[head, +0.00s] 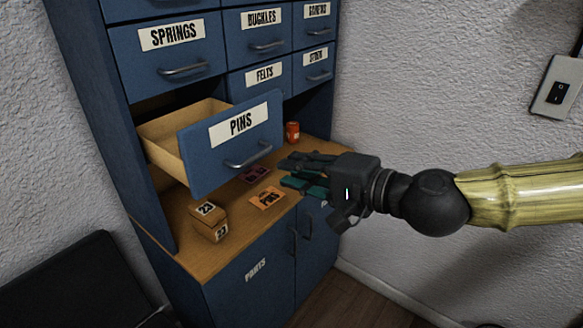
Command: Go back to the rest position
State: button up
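My gripper (284,174) reaches in from the right, level with the front of the blue cabinet (215,300). Its dark fingers with teal pads point left and stand apart, and I see nothing held between them. The drawer labelled PINS (205,160) is pulled well out, with its handle (248,158) to the left of my fingertips. My gripper is apart from that handle. The visible part of the drawer's inside looks empty; its front hides the rest.
The wooden counter (185,240) holds two stacked blocks marked 23 (208,220), an orange PINS card (267,197), a dark purple card (254,174) and an orange-red canister (292,132). Closed drawers (168,58) are above. A wall switch (558,92) is at right; a black object (75,290) at lower left.

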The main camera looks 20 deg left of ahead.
dwell(0.4)
jog(key=s+d+f+g+h, duration=0.1)
jog(key=s+d+f+h, duration=0.15)
jog(key=f, duration=1.05)
jog(key=s+d+f+g+h, duration=0.15)
jog(key=d+f, duration=0.25)
jog(key=f, duration=0.9)
jog(key=s+d+f+h, duration=0.2)
jog(key=d+f+h, duration=0.1)
jog(key=f, duration=1)
jog(key=s+d+f+n+g+h, duration=0.1)
jog(key=s+d+f+h, duration=0.1)
jog(key=s+d+f, duration=0.3)
jog(key=s+d+f+h, duration=0.2)
jog(key=s+d+f, duration=0.1)
jog(key=d+f, duration=0.4)
jog(key=s+d+f+n+h, duration=0.1)
jog(key=s+d+f+h, duration=0.1)
jog(key=d, duration=0.6)
jog(key=s+d+f+n+g+h, duration=0.1)
jog(key=s+d+f, duration=0.3)
jog(key=d, duration=0.4)
jog(key=shift+s+d+f+h, duration=0.2)
jog(key=shift+s+f+h, duration=0.15)
jog(key=shift+f, duration=0.45)
jog(key=shift+a, duration=0.2)
